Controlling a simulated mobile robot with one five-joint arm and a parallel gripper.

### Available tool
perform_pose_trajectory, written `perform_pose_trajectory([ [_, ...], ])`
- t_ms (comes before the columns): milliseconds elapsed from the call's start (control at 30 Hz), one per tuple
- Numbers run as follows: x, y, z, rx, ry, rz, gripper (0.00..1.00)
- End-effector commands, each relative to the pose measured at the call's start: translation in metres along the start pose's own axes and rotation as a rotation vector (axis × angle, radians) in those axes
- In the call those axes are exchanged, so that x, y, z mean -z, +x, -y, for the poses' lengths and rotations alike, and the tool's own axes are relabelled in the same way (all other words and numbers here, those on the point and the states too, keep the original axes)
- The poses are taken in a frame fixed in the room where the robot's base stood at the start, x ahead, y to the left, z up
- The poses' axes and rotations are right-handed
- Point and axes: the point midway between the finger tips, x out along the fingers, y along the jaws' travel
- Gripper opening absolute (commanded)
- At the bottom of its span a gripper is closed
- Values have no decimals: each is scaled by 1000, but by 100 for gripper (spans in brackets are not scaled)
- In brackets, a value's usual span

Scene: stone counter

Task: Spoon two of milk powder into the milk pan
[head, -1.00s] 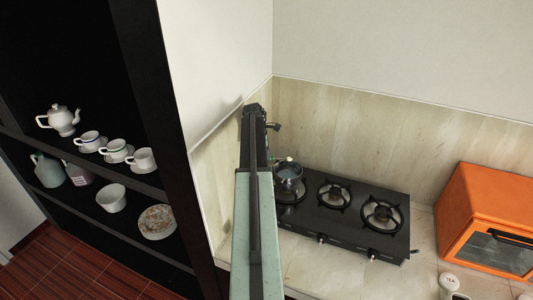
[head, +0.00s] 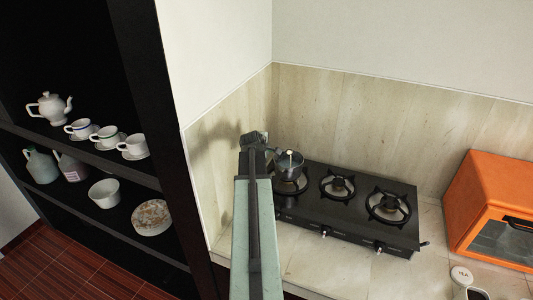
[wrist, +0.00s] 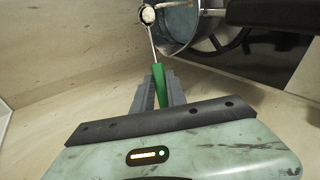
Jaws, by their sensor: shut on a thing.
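My gripper (wrist: 158,84) is shut on the green handle of a spoon (wrist: 160,83). In the wrist view the spoon points away from me, and its round bowl holds pale milk powder (wrist: 148,14). The bowl shows at the left edge of the milk pan (wrist: 180,22), whose rim is cut off by the frame; I cannot tell whether it is over the pan. In the head view the grey milk pan (head: 290,165) stands on the left burner of the stove. A small pale thing shows at the pan, too small to identify.
The black stove (head: 350,212) has two bare burners right of the pan. An orange oven (head: 490,212) stands further right. A white canister marked TEA (head: 461,276) is at the lower right. The wall corner is close behind my arm; a dark shelf (head: 85,160) with crockery stands left.

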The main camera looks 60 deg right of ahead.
Motion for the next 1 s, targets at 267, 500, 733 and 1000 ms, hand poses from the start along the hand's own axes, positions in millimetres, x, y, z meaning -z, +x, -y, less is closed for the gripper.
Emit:
perform_pose_trajectory([
  [267, 0, 3, 10, -132, 58, -5, 0],
  [500, 1, 4, 14, -238, 106, -9, 0],
  [733, 1, 4, 17, -336, 149, -12, 0],
  [1000, 2, 4, 20, -446, 199, -17, 0],
])
